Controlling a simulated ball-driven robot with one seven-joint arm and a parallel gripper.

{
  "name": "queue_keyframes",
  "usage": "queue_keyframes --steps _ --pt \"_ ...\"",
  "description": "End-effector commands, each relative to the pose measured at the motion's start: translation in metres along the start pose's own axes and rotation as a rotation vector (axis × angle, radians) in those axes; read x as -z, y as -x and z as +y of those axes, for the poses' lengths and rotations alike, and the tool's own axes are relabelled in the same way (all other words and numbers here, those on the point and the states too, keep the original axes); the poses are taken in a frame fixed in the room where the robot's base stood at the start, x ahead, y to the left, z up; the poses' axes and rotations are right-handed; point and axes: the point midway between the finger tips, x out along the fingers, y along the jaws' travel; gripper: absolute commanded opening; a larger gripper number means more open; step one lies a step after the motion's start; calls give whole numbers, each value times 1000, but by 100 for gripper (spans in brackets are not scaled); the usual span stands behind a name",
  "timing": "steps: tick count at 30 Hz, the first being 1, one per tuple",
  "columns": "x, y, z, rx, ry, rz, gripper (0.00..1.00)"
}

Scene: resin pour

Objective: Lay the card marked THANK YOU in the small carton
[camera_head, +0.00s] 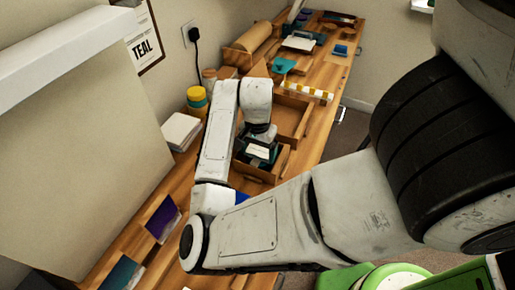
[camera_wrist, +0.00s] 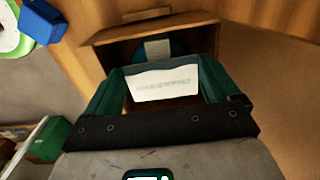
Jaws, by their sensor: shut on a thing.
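My gripper (camera_wrist: 160,85) is shut on a white card (camera_wrist: 163,84), held across between its two dark green fingers. The line of print on the card is too blurred to read. In the head view the card (camera_head: 258,152) shows as a small white patch under my wrist. The small brown carton (camera_head: 283,160) is open-topped and lies below my gripper, which hides part of it. In the wrist view the carton's far wall (camera_wrist: 110,37) shows beyond the card. Inside it is something round and teal with a pale strip (camera_wrist: 157,48). Whether the card touches the carton cannot be told.
A larger open box (camera_head: 303,112) stands just behind the small carton. A yellow-and-teal jar (camera_head: 196,98) and a white stack (camera_head: 181,131) stand on the left, near the wall. A blue object (camera_wrist: 42,21) lies at the upper left of the wrist view.

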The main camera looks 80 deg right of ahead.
Motion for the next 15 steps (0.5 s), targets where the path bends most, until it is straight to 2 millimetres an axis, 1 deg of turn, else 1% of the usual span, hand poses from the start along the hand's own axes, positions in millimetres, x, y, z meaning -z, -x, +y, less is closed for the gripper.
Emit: queue_keyframes --steps 1,3,11,12,15 --pt "0 -4 0 0 0 0 74" --pt "0 -6 0 0 0 0 74" --pt "0 -5 0 1 -1 0 74" --pt "0 -5 0 1 -1 0 93" --pt "0 -5 0 1 -1 0 100"
